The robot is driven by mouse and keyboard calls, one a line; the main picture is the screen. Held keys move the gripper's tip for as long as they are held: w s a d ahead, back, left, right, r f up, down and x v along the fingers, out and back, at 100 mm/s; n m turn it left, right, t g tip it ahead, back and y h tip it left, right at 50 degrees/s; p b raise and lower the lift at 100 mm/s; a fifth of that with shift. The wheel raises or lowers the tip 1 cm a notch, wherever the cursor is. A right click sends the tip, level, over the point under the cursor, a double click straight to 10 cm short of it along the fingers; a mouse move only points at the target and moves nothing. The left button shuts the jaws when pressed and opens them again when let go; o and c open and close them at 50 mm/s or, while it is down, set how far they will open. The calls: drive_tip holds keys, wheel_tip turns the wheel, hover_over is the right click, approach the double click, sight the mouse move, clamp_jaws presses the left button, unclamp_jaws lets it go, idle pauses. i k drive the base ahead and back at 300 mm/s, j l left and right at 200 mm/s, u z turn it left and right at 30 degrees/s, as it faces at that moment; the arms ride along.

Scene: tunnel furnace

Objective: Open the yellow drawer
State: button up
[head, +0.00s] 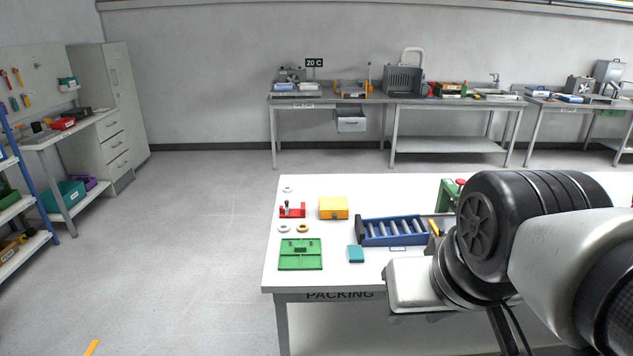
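A small yellow box (333,207), which looks like the yellow drawer unit, sits on the white packing table (240,0) near its back left.
Around it on the table are a red fixture (292,211), a green plate (300,262), a teal block (355,254), small rings (302,228) and a blue roller tray (396,232). A green and red device (449,194) stands behind my arm. Open floor lies left of the table.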

sight(324, 214)
drive_tip(key=i+j+u, duration=0.15)
drive_tip(key=i, duration=0.3)
drive_tip(key=i+j+u, duration=0.15)
drive_tip(key=i, duration=0.35)
drive_tip(key=i+j+u, duration=0.2)
drive_tip(key=i, duration=0.25)
